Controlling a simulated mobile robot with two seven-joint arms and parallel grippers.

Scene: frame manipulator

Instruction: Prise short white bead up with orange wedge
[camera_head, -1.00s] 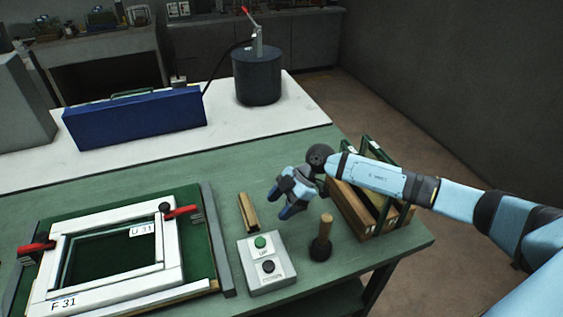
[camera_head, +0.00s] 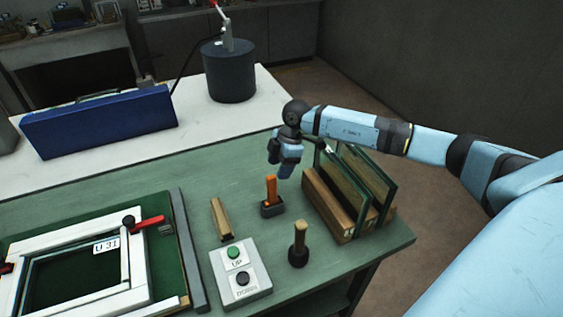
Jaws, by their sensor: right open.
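The orange wedge (camera_head: 271,189) stands upright in a small dark holder (camera_head: 272,209) on the green bench. My right gripper (camera_head: 281,171) is open and points down, just above and slightly right of the wedge's top; I cannot tell whether they touch. A white frame (camera_head: 141,270) lies on a green board at the left, partly cut off by the picture's edge. Narrow white strips line its opening, one along its right side (camera_head: 125,252); I cannot tell which is the short bead. A label "U 31" sits at its upper right corner. My left gripper is out of view.
A red-handled clamp (camera_head: 147,222) holds the frame's corner. A wooden block (camera_head: 220,218), an UP/DOWN button box (camera_head: 240,272) and a wooden-handled tool (camera_head: 299,244) stand nearby. A wooden rack with glass panes (camera_head: 344,215) is close on the right.

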